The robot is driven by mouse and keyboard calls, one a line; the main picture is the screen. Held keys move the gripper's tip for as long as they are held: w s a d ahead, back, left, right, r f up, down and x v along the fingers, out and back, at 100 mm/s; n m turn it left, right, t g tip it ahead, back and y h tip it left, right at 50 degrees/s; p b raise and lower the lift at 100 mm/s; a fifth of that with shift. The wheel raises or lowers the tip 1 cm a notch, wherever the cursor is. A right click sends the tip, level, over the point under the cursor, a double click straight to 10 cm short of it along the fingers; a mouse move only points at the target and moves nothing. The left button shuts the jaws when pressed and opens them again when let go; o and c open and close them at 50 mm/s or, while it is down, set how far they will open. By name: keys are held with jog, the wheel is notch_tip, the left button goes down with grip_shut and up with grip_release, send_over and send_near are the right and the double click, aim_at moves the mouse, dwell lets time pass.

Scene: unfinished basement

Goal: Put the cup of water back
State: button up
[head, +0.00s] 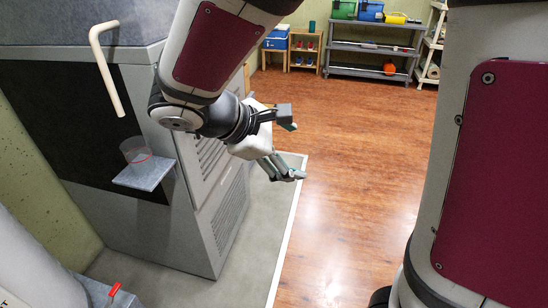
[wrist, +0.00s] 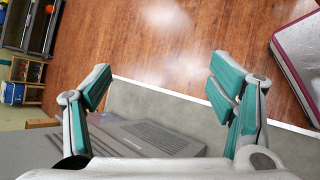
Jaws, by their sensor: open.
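A clear cup (head: 136,152) with a thin red line stands upright on a small grey ledge (head: 146,173) that juts from the front of a grey cabinet-like unit (head: 200,165). A cream bent spout (head: 106,70) hangs above the ledge. How much water the cup holds cannot be told. My gripper (head: 293,152) is to the right of the cup and well apart from it, in front of the unit's vented side. In the wrist view my gripper (wrist: 160,83) is open with nothing between its fingers. The cup is not in the wrist view.
A grey shelf rack (head: 370,48) with bins and a small wooden shelf (head: 305,48) stand at the back. A white line edges the grey floor strip (head: 250,235). The wooden floor (head: 345,150) is clear. A red-handled object (head: 115,289) is at the lower left.

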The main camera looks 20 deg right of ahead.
jog(key=s+d+r+m+g+y, duration=0.25)
jog(key=s+m+y, duration=0.35)
jog(key=s, duration=0.7)
jog(key=s+a+m+t+y, duration=0.2)
jog(key=s+a+m, duration=0.3)
jog(key=s, duration=0.4)
jog(key=shift+a+f+m+y, duration=0.15)
jog(key=shift+f+m+y, duration=0.15)
jog(key=shift+y, duration=0.5)
